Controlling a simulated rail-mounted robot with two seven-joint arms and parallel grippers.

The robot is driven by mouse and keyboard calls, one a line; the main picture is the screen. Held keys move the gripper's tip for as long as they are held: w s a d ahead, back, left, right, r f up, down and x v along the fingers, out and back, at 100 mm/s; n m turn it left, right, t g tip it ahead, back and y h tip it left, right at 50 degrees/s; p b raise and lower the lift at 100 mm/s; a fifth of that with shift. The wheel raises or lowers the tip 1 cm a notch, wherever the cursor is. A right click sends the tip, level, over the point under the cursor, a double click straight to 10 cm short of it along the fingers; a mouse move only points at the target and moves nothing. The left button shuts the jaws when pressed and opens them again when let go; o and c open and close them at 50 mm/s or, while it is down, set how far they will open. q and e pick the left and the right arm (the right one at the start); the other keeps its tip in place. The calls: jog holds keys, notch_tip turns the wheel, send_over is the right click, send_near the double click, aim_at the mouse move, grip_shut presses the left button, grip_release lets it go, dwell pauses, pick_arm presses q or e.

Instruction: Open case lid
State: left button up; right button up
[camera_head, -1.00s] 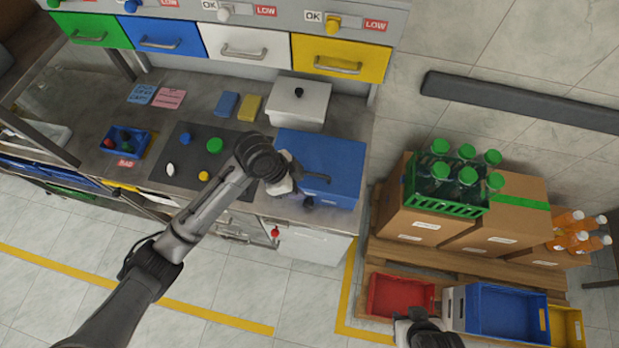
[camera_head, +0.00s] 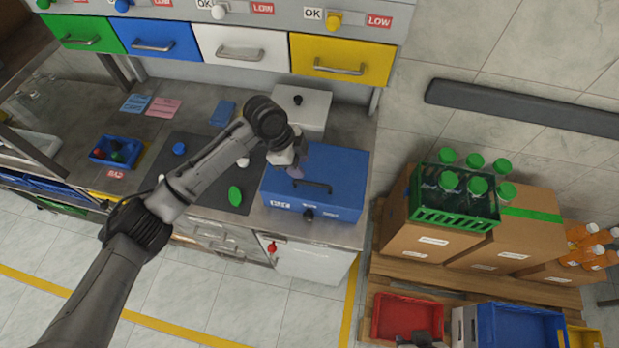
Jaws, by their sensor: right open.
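The blue case (camera_head: 345,200) stands on the bench's right end, with a dark handle on its lid and a label and black knob on its front. Its lid looks shut. My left gripper (camera_head: 290,165) is over the case's left rear part, just left of the handle. Whether it touches the lid, and whether its fingers are open, I cannot tell. My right gripper (camera_head: 420,342) is low at the bottom edge, by the red crate, mostly cut off; it is open and away from the case.
A white box (camera_head: 312,105) with a black knob stands behind the case. A dark mat (camera_head: 205,205) with a blue, a white and a green cap lies left. A red crate (camera_head: 408,310), a blue crate (camera_head: 515,325) and cartons with green-capped bottles (camera_head: 455,195) stand right.

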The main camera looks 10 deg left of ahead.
aim_at(312, 183)
pick_arm(q)
jog(key=x, duration=0.7)
jog(key=shift+f, duration=0.25)
jog(key=shift+c, duration=0.5)
grip_shut()
jog(key=shift+d, duration=0.1)
